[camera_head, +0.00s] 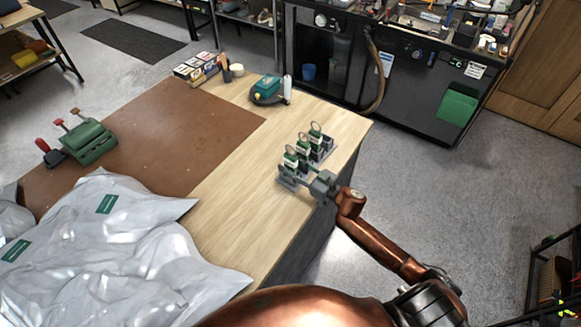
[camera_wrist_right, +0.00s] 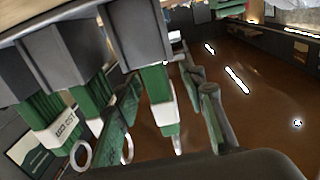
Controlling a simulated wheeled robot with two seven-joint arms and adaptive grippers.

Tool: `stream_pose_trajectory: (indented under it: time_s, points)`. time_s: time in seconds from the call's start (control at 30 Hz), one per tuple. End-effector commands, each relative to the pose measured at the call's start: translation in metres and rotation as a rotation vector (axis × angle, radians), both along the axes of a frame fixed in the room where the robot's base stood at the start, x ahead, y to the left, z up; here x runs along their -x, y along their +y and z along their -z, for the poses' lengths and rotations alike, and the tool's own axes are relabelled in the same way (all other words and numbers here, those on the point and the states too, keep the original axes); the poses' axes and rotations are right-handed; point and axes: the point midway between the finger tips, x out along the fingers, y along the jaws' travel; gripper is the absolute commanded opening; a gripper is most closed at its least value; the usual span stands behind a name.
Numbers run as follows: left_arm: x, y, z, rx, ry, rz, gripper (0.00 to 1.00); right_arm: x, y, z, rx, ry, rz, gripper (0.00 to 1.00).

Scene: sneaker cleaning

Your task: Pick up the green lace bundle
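Several green lace bundles with white bands and rings stand in a grey rack (camera_head: 291,181) at the right edge of the workbench. The nearest bundle (camera_head: 291,159) is at the rack's front, with others behind it. My right gripper (camera_head: 309,174) is at the rack's right side, low beside the bundles. In the right wrist view, which is turned over, one green lace bundle (camera_wrist_right: 160,98) lies between my right gripper's parted fingers (camera_wrist_right: 164,118); gaps show beside it. Its end is in a grey holder (camera_wrist_right: 138,35). Contact is not clear. My left gripper is out of view.
A brown mat (camera_head: 150,140) covers much of the wooden bench. Silvery bags (camera_head: 120,255) lie at its near left. A green tool (camera_head: 88,140), small boxes (camera_head: 197,67) and a green device (camera_head: 267,87) stand farther back. The bench in front of the rack is clear.

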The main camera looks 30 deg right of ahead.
Motion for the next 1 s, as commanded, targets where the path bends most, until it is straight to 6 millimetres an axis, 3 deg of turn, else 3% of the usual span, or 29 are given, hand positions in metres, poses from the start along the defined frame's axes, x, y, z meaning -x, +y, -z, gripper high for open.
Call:
stream_pose_trajectory:
  time_s: [0.5,0.83,1.0]
  points:
    - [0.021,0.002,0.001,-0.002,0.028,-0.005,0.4,0.0,0.0,0.0,0.001,0.0,0.0,0.01]
    - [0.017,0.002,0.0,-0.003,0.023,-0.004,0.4,0.0,0.0,-0.004,0.001,-0.002,-0.001,0.0]
    - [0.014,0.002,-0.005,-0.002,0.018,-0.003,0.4,0.0,0.0,-0.03,0.005,-0.005,-0.003,0.0]
